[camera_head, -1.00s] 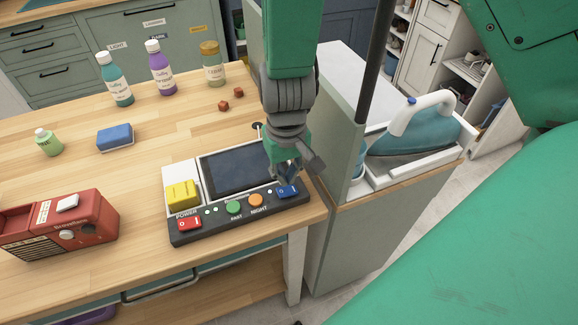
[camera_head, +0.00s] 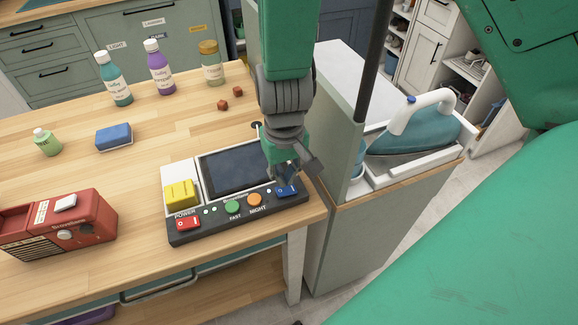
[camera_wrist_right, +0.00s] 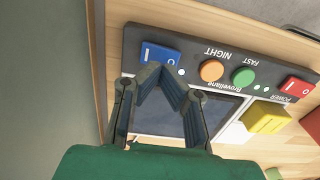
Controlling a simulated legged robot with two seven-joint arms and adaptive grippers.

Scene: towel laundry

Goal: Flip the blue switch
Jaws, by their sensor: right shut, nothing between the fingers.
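The blue switch (camera_head: 287,190) is a rocker at the right end of the dark control panel (camera_head: 240,225) on the wooden table. It also shows in the right wrist view (camera_wrist_right: 160,53), with white marks on its face. My right gripper (camera_head: 284,176) is right over it, pointing down, and hides part of it. In the right wrist view the fingertips (camera_wrist_right: 154,72) are shut, empty and at the switch's near edge. I cannot tell whether they touch it. My left gripper is not in view.
The panel also has a red power switch (camera_head: 188,223), green (camera_head: 232,207) and orange (camera_head: 254,200) buttons, and a yellow block (camera_head: 180,193). A red radio-like box (camera_head: 70,225) stands left. An iron (camera_head: 415,130) sits on a cabinet to the right.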

